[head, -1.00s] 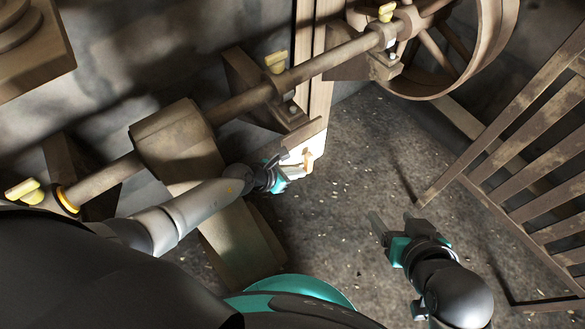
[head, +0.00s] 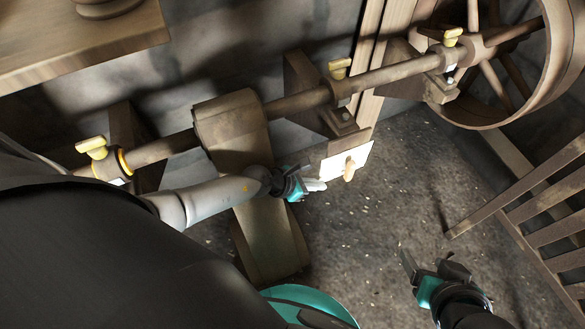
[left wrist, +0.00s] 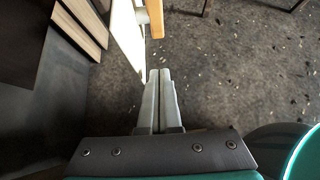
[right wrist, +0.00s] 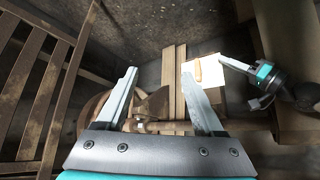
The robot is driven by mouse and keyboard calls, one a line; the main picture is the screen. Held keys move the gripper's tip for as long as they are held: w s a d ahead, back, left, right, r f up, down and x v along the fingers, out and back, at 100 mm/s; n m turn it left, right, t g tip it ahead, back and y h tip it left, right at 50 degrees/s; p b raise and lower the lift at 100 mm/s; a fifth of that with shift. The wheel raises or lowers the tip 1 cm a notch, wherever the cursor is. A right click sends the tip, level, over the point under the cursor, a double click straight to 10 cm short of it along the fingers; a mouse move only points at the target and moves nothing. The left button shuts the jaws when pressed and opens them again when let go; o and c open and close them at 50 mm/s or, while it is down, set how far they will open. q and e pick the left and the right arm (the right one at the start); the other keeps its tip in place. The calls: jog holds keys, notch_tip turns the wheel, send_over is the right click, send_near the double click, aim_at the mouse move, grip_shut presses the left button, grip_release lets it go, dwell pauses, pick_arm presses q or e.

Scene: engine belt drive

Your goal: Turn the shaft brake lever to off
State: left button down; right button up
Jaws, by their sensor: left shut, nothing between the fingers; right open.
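The brake lever appears as a tan handle (head: 349,170) on a white plate (head: 362,158) below the shaft (head: 290,103). In the left wrist view the handle (left wrist: 155,18) is at the top, beside the white plate (left wrist: 127,32). The handle (right wrist: 198,70) and plate (right wrist: 192,98) also show in the right wrist view. My left gripper (head: 322,185) is shut and empty, a little left of and below the handle, apart from it. Its closed fingers (left wrist: 160,75) point toward the plate's edge. My right gripper (head: 420,258) is open and empty over the floor, well away from the lever.
A wide belt (head: 275,235) runs down from a pulley (head: 228,112) beside my left arm. A large spoked wheel (head: 545,70) is at the upper right. A slatted wooden rail (head: 520,195) stands at the right. The floor (head: 375,225) between my grippers is clear.

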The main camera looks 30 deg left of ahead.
pick_arm(q)
jog(key=s+a+r+p, duration=0.2)
jog(key=s+a+r, duration=0.1)
jog(key=s+a, duration=0.1)
jog(key=shift+s+a, duration=0.2)
jog(key=shift+s, duration=0.6)
pick_arm(e)
jog(key=shift+s+d+f+g+h, duration=0.4)
jog(key=shift+s+d+g, duration=0.25)
jog(key=shift+d+g, duration=0.1)
jog(key=shift+s+d+f+g+h, duration=0.3)
jog(key=shift+s+d+f+g, duration=0.05)
jog(key=shift+s+d+g, duration=0.35)
pick_arm(q)
jog(key=shift+r, duration=0.1)
